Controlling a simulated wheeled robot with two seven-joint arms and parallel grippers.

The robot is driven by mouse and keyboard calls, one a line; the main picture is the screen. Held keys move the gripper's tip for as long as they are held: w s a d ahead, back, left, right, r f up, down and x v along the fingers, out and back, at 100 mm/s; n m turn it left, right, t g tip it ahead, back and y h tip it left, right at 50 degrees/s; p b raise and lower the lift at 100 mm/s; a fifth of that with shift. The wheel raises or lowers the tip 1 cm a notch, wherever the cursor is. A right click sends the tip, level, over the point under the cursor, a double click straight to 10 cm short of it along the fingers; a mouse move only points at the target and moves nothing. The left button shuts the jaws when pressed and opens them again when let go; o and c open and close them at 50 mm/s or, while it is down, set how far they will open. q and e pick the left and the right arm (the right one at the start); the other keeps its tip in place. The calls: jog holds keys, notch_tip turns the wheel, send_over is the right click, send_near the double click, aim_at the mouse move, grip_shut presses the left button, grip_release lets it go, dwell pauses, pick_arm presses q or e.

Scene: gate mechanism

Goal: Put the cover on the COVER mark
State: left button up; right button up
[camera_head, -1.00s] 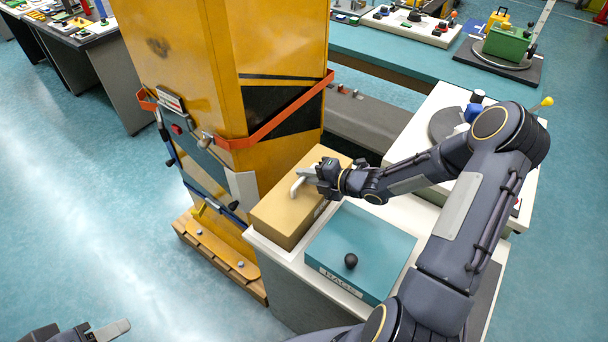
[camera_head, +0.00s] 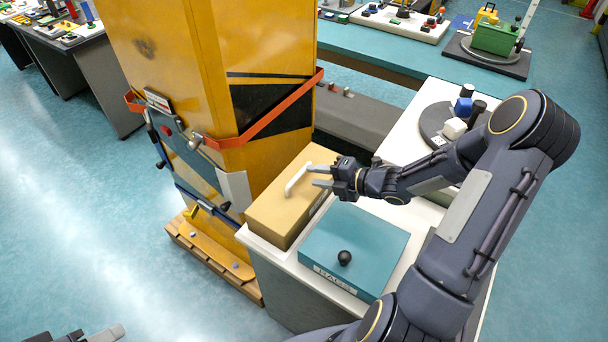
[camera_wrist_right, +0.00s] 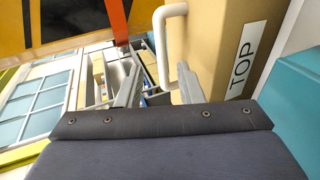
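A tan box-shaped piece with a white bar handle (camera_head: 296,181), which looks like the cover (camera_head: 277,212), sits on the white bench top against the yellow cabinet. In the right wrist view the tan piece (camera_wrist_right: 216,62) bears a "TOP" label. My right gripper (camera_head: 316,175) is open, its fingertips close to the handle at its right side. In the right wrist view its two fingers (camera_wrist_right: 156,88) are apart, with the handle (camera_wrist_right: 170,45) near the right finger. My left gripper (camera_head: 105,334) is only partly in view at the lower left. I see no readable COVER mark.
A teal box (camera_head: 350,252) with a black knob stands just in front of the tan piece. The yellow cabinet (camera_head: 170,70) with a red strap rises at the left. A round dark turntable (camera_head: 434,124) with small blocks stands behind my right arm.

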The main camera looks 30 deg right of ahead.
jog(key=s+d+r+m+h, duration=0.3)
jog(key=r+m+h, duration=0.2)
jog(key=r+m, duration=0.15)
jog(key=s+d+r+m+h, duration=0.2)
jog(key=d+r+m+h, duration=0.25)
jog(key=m, duration=0.25)
jog(key=s+a+r+m+g+y, duration=0.1)
jog(key=s+a+m+g+y, duration=0.4)
jog(key=s+a+m, duration=0.8)
jog(key=s+a, duration=0.3)
jog(key=s, duration=0.3)
jog(key=shift+s+r+g, duration=0.4)
